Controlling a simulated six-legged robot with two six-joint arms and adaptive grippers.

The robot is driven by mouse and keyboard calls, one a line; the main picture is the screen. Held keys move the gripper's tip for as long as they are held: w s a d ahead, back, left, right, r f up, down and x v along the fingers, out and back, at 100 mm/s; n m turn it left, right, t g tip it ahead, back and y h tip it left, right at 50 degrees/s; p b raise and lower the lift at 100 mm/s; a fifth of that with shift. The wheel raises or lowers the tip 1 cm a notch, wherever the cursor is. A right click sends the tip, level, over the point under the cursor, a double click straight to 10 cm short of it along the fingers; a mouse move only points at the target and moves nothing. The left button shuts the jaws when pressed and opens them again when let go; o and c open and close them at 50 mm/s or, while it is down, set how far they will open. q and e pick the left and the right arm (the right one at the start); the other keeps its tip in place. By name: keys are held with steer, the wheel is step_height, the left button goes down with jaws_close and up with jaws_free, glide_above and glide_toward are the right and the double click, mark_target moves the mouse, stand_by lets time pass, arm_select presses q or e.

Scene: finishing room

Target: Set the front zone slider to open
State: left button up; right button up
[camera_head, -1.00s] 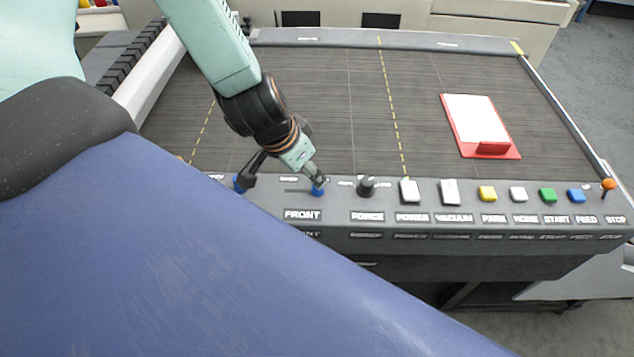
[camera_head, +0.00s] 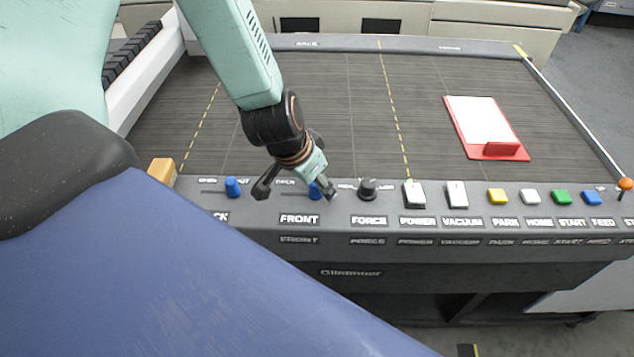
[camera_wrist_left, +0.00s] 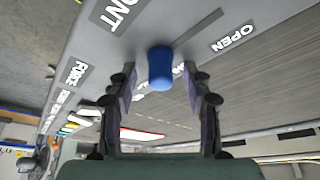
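The front slider has a blue knob (camera_head: 314,190) at the right end of its slot, above the FRONT label (camera_head: 299,219) on the machine's control panel. In the left wrist view the blue knob (camera_wrist_left: 160,72) stands between my fingers, and the slot runs from it toward an OPEN label (camera_wrist_left: 232,38). My left gripper (camera_head: 298,191) is open at the panel, with a finger on either side of the knob; the wrist view also shows the open fingers (camera_wrist_left: 160,82). I cannot tell whether they touch it. My right gripper is not in view.
Another blue slider knob (camera_head: 232,187) is to the left. The FORCE dial (camera_head: 367,189) is close on the right, then the POWER switch (camera_head: 414,194) and several buttons. A red clipboard (camera_head: 513,151) lies on the dark bed (camera_head: 300,85).

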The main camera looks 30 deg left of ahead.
arm_select(q)
steer(key=shift+s+a+r, duration=0.1)
steer(key=shift+s+a, duration=0.05)
steer(key=shift+s, duration=0.1)
steer(key=c, duration=0.4)
steer(key=shift+w, duration=0.15)
jaws_close()
